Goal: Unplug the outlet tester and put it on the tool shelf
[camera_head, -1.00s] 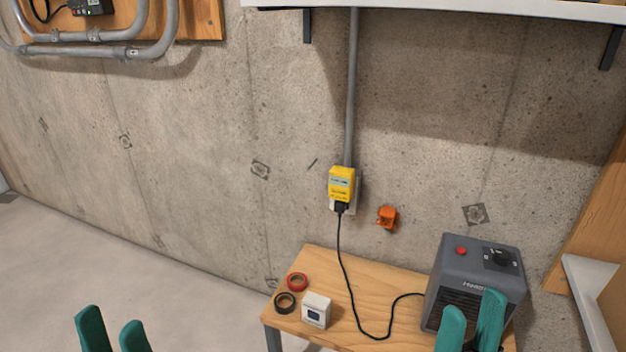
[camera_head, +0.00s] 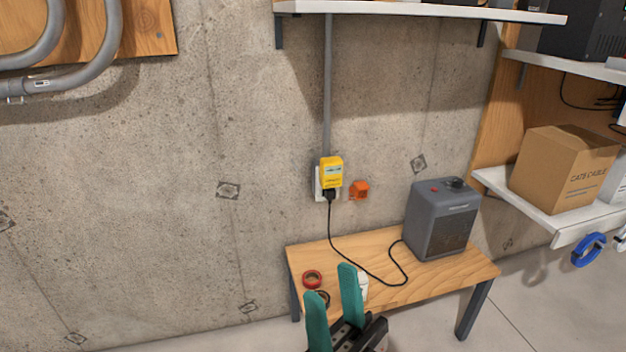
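A yellow plug-in device (camera_head: 331,171) sits upright on a white outlet plate (camera_head: 318,184) at the foot of a grey conduit. A black plug (camera_head: 329,195) is at its lower end. A small orange device (camera_head: 359,190) is on the wall just to its right. I cannot tell for sure which of the two is the outlet tester. My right gripper (camera_head: 331,280), with teal fingers, is open and empty in front of the bench, below and apart from both. My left gripper is out of view. A white wall shelf (camera_head: 420,11) runs along the top; its upper surface is mostly hidden.
A wooden bench (camera_head: 455,272) stands against the wall. It holds a grey heater (camera_head: 440,220), whose black cord (camera_head: 372,273) runs to the plug, red tape (camera_head: 312,279) and a partly hidden white box (camera_head: 363,286). Right-hand shelving (camera_head: 545,225) holds a cardboard box (camera_head: 565,170).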

